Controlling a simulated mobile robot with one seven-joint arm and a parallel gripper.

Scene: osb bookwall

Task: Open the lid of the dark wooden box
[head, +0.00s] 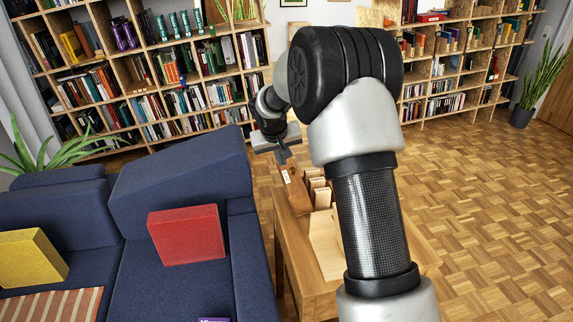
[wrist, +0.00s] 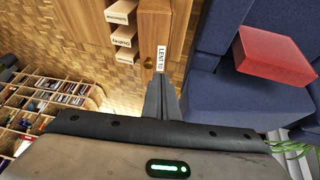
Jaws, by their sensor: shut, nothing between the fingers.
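The dark wooden box (head: 293,190) stands at the far left corner of the wooden table (head: 302,283), partly hidden by my arm. In the wrist view, its brown surface (wrist: 154,25) carries a white label reading "LENT TO" and a small round brass-coloured spot. No gap under a lid shows, and I cannot make out the lid's edge. My gripper (head: 284,156) is above and just beyond the box's far end in the head view. In the wrist view my gripper (wrist: 161,82) has its fingers together and empty, with the tips near the label; I cannot tell whether they touch.
Pale wooden blocks (head: 316,185) stand beside the box; some bear labels in the wrist view (wrist: 121,37). A blue sofa (head: 180,185) with a red cushion (head: 187,234) is left of the table. Bookshelves (head: 170,90) line the back. Parquet floor (head: 480,190) is clear at right.

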